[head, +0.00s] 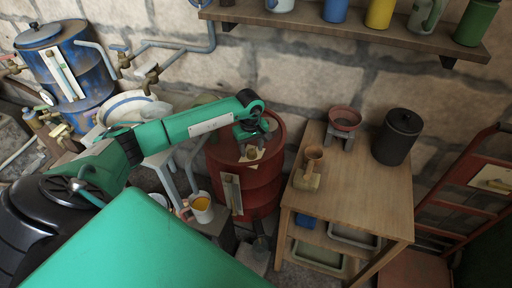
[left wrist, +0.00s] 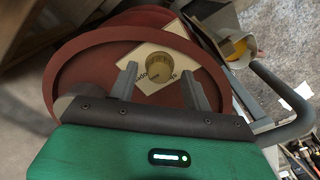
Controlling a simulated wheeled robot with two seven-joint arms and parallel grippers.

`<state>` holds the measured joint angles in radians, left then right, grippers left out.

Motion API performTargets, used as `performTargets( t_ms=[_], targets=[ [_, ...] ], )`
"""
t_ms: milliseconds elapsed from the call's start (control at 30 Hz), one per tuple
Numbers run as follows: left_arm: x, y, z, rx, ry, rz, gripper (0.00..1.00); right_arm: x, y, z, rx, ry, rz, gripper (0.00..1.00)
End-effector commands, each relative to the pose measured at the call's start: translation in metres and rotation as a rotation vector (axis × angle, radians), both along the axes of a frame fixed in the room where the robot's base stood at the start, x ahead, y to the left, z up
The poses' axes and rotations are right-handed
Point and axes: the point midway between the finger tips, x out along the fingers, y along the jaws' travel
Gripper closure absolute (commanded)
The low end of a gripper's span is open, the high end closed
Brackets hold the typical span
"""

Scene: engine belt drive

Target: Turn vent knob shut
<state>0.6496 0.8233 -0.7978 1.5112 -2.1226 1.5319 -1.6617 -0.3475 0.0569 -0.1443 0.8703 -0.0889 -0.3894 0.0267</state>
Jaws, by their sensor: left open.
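The brass vent knob (head: 252,153) sits on the lid of the red drum (head: 262,185). In the left wrist view the knob (left wrist: 242,50) is round, with a pale printed label (left wrist: 160,62) around it on the dark red lid (left wrist: 85,75). My left gripper (head: 250,131) is above the drum lid, close to the knob. In the left wrist view its two fingers (left wrist: 158,76) are spread and empty. My right gripper is not in view.
A white bucket (head: 202,207) with yellow contents stands left of the drum. A shelf (head: 345,33) hangs above. A bent grey pipe (left wrist: 290,105) runs beside the drum.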

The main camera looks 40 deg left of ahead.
Motion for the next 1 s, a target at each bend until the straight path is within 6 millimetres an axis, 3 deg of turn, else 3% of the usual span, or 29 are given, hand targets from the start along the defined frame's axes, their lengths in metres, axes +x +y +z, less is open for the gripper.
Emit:
performTargets(
  t_ms=[367,600,1000],
  targets=[
    [0.0002,-0.0001,-0.0064,0.000,-0.001,-0.001,0.51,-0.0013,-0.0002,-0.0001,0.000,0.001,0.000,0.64],
    [0.0000,0.0000,-0.0062,0.001,-0.001,-0.001,0.95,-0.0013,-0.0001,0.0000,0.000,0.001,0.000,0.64],
    [-0.0003,0.0004,-0.0076,0.000,0.001,0.062,0.95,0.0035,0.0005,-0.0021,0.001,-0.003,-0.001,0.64]
  ],
)
